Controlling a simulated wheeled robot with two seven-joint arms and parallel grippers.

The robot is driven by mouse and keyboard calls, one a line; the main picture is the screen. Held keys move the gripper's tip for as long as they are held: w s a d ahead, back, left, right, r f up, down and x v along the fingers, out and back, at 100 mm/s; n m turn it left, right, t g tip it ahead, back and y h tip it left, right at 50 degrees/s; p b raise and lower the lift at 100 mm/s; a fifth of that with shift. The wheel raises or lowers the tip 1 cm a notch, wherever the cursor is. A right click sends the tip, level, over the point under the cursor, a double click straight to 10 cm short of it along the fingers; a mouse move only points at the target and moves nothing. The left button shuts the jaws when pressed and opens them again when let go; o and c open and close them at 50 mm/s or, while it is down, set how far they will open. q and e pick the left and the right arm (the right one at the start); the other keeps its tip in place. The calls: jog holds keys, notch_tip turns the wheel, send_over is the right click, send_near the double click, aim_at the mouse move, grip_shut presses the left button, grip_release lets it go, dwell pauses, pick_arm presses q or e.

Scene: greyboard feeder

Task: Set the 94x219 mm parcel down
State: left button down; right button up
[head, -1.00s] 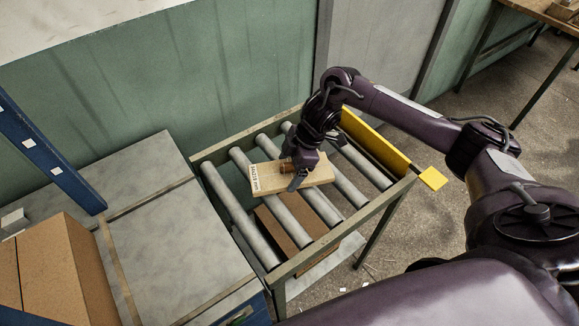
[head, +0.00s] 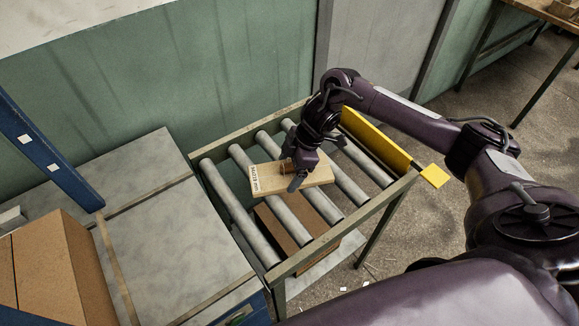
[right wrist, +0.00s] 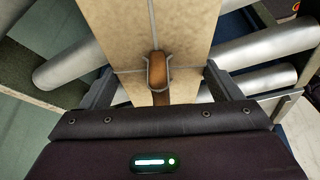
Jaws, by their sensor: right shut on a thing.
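The parcel (head: 318,178) is a flat, pale beige box with printed digits on its left end. It lies level across the grey rollers of a conveyor frame; I cannot tell whether it touches them or hangs just above. My left gripper is not in view.
The rollers (head: 228,207) sit in a greenish metal frame with a yellow plate (head: 374,139) at its right end. A brown box (head: 278,228) lies below the rollers. A grey-topped table (head: 160,235) with a cardboard box (head: 62,270) stands to the left. Bare rollers lie either side of the parcel.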

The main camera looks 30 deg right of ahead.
jog(key=shift+f, duration=0.15)
jog(key=o, duration=1.3)
jog(key=v, duration=0.7)
jog(key=shift+d+r+b, duration=0.15)
jog(key=shift+r+b, duration=0.2)
